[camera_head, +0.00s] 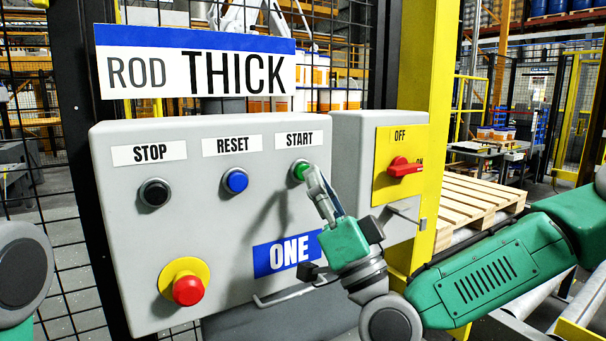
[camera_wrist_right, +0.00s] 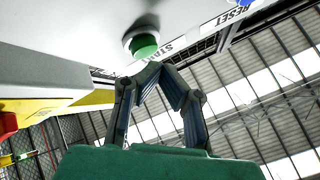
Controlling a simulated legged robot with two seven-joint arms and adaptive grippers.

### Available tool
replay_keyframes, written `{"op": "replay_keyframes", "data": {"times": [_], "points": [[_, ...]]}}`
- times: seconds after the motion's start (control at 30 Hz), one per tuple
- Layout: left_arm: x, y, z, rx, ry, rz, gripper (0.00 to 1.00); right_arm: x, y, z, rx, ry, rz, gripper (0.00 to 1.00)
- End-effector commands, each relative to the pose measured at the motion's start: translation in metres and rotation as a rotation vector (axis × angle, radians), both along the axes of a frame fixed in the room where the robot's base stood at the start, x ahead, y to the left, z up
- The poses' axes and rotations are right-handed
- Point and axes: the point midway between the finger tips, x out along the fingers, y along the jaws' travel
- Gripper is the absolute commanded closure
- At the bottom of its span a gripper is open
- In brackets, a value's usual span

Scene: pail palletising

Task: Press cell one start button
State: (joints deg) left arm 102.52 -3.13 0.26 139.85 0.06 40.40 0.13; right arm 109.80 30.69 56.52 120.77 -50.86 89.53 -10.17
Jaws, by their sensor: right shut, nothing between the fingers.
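The green START button (camera_head: 299,171) sits at the upper right of the grey control box marked ONE (camera_head: 215,200), under a START label. My right gripper (camera_head: 312,175) is shut and empty, its fingertips right at the button and covering part of its right side. In the right wrist view the green button (camera_wrist_right: 144,46) shows just above the closed fingertips (camera_wrist_right: 158,67). I cannot tell whether they touch. The button does not look lit. My left gripper is out of view; only part of my left arm shows at the left edge.
The blue RESET button (camera_head: 235,181), black STOP button (camera_head: 155,193) and red emergency stop (camera_head: 188,290) share the box. A red rotary switch (camera_head: 404,167) is on the right. A yellow post (camera_head: 428,110), mesh fence and wooden pallet (camera_head: 470,198) stand beyond.

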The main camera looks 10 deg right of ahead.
Motion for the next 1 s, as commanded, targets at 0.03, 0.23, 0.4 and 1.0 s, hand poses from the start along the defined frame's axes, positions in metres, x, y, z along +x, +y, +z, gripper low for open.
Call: {"op": "replay_keyframes", "data": {"times": [0.03,0.23,0.4,1.0], "points": [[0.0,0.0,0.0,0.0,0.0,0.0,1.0,0.0,-0.0002,-0.0001,0.0,0.0,0.0,1.0],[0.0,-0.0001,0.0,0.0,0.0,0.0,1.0,0.0001,-0.0002,-0.0001,0.0,0.0,0.0,1.0],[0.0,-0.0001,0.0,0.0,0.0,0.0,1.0,0.0,-0.0002,-0.0001,0.0,0.0,0.0,1.0],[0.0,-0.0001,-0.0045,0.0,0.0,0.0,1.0,0.0065,0.0049,0.0015,0.0,0.001,-0.001,1.0]]}}
